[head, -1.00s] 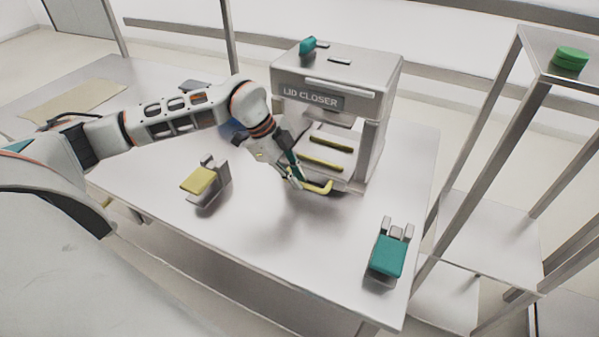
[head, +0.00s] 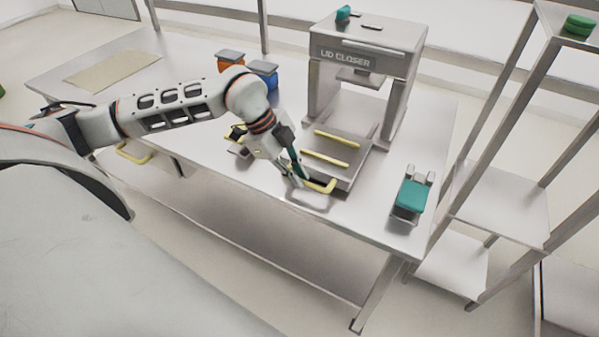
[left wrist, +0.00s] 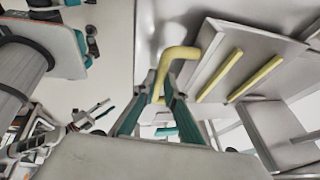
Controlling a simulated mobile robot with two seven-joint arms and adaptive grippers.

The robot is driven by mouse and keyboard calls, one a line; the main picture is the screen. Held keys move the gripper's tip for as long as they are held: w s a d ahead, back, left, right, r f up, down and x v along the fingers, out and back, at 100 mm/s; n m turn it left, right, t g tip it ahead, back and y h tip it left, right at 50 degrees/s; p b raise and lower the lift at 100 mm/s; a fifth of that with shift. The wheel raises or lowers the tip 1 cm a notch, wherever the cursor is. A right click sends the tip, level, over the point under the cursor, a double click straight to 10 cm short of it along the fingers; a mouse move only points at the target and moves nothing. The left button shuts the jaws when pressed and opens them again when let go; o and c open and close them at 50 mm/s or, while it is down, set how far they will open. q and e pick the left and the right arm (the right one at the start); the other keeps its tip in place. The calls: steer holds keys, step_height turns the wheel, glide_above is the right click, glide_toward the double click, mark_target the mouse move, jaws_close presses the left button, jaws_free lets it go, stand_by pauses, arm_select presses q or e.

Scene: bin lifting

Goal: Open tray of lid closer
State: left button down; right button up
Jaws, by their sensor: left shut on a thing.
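The lid closer (head: 365,58) is a grey machine with a labelled front, standing on the table. Its tray (head: 345,178) sticks out of the front toward me, with two yellow bars (head: 325,158) across it and a yellow handle (head: 327,187) at its front edge. My left gripper (head: 303,180) is shut on the yellow handle. In the left wrist view the fingers (left wrist: 158,98) close around the handle (left wrist: 178,54), and the tray (left wrist: 213,55) with its bars lies to the right. My right gripper is not in view.
A teal-topped fixture (head: 411,196) stands on the table right of the tray. Orange (head: 230,62) and blue (head: 264,73) containers stand behind my left arm. A rack (head: 500,205) with a green item (head: 578,25) stands at the right. The front table edge is near the handle.

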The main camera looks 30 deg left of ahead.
arm_select(q)
steer(key=shift+s+r, duration=0.1)
steer(key=shift+s, duration=0.35)
steer(key=c, duration=2.1)
jaws_free()
steer(key=v, duration=1.2)
steer(key=shift+s, duration=0.1)
